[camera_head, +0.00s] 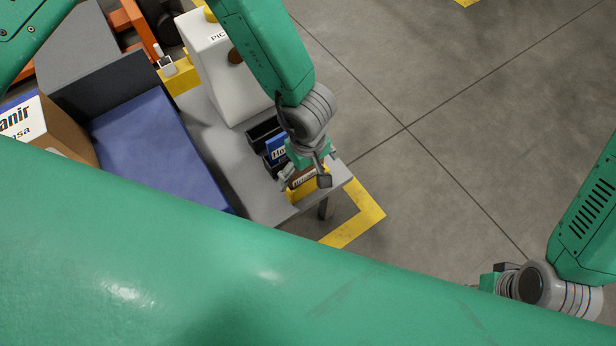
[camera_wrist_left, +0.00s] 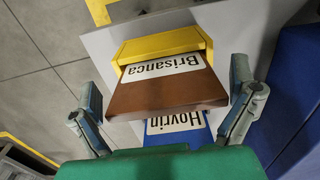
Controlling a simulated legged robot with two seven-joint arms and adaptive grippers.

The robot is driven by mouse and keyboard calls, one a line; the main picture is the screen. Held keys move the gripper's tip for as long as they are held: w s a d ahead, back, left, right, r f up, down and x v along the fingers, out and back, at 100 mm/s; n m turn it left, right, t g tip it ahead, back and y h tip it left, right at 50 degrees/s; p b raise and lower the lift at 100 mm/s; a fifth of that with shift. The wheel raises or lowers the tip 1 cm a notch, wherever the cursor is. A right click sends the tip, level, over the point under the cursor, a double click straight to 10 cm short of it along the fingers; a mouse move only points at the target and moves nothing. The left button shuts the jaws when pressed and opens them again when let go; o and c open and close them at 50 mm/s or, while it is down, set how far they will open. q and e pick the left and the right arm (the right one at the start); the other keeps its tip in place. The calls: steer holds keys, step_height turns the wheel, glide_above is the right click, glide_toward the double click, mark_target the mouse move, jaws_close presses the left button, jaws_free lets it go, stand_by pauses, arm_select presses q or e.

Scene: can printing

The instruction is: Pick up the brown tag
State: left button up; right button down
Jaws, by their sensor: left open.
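The brown tag (camera_wrist_left: 165,92), with a white label reading "Brisanca", stands in a yellow holder (camera_wrist_left: 160,46) in the left wrist view. In the head view the brown tag (camera_head: 304,176) is partly hidden by my left gripper (camera_head: 306,181). My left gripper (camera_wrist_left: 165,108) is open, with one finger on each side of the brown tag and visible gaps between. Nothing is held in it. My right gripper (camera_head: 492,281) is at the lower right, mostly hidden behind green parts of my body, far from the tag.
A blue tag (camera_head: 277,147) reading "Hovrin" sits in a dark holder beside the brown one. Both are on a grey table (camera_head: 264,197). A white container (camera_head: 222,70) stands behind, a blue-lined tray (camera_head: 155,140) and labelled box (camera_head: 62,132) left. Floor on the right is clear.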

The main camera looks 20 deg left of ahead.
arm_select(q)
steer(key=shift+a+f, duration=0.2)
steer(key=shift+f, duration=0.25)
steer(key=c, duration=1)
steer(key=shift+d, duration=0.1)
steer(key=shift+c, duration=0.5)
steer(key=shift+s, duration=0.1)
